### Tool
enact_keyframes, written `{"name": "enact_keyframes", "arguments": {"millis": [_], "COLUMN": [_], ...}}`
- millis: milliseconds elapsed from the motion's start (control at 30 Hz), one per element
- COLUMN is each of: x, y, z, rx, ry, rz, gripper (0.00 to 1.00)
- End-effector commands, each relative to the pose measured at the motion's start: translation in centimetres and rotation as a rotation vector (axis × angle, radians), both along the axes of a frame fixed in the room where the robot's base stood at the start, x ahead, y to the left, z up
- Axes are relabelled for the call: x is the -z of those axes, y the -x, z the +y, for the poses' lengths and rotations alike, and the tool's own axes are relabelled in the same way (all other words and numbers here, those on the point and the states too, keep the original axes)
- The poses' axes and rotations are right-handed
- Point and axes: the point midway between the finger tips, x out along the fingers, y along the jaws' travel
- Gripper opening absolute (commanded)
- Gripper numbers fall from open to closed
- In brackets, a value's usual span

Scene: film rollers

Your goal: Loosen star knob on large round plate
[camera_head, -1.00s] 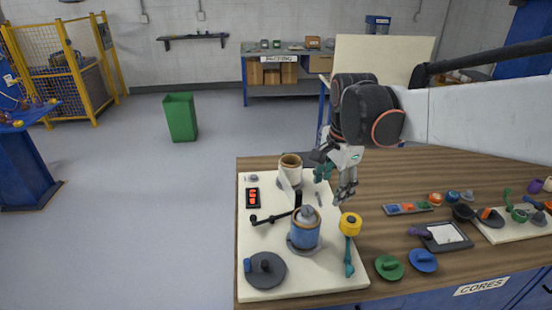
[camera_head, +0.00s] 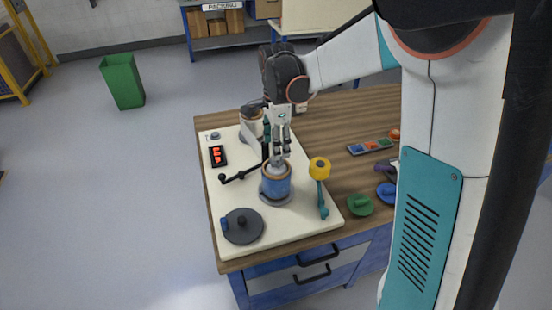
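A dark grey round plate (camera_head: 242,233) lies at the front left of the cream board, with a small dark knob (camera_head: 241,221) at its middle and a blue piece (camera_head: 225,225) at its left edge. The knob's star shape is too small to make out. A blue cylinder (camera_head: 276,184) with a brown rim and a grey top stands upright on a grey round base in the board's middle. My gripper (camera_head: 279,153) points down just above the cylinder's top, its fingers apart. I cannot tell whether they touch the grey top.
The cream board (camera_head: 222,188) sits on a wooden bench. A black crank arm (camera_head: 240,174), a red-button box (camera_head: 217,155), a cream-coloured roller (camera_head: 251,124) and a yellow-topped teal lever (camera_head: 320,168) stand around the cylinder. A green disc (camera_head: 360,205) lies right of the board.

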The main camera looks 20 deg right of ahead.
Motion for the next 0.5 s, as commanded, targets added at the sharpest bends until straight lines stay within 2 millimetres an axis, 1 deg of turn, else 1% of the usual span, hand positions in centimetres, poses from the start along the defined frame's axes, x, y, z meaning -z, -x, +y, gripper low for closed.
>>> {"name": "enact_keyframes", "arguments": {"millis": [33,200,333,500], "x": [1.2,3.6,4.6,5.1], "y": [0.0,0.0,0.0,0.0], "z": [0.0,0.0,0.0,0.0], "rx": [0.0,0.0,-0.001,-0.001], "ry": [0.0,0.0,0.0,0.0], "rz": [0.0,0.0,0.0,0.0], "gripper": [0.57,0.57,0.57,0.57]}}
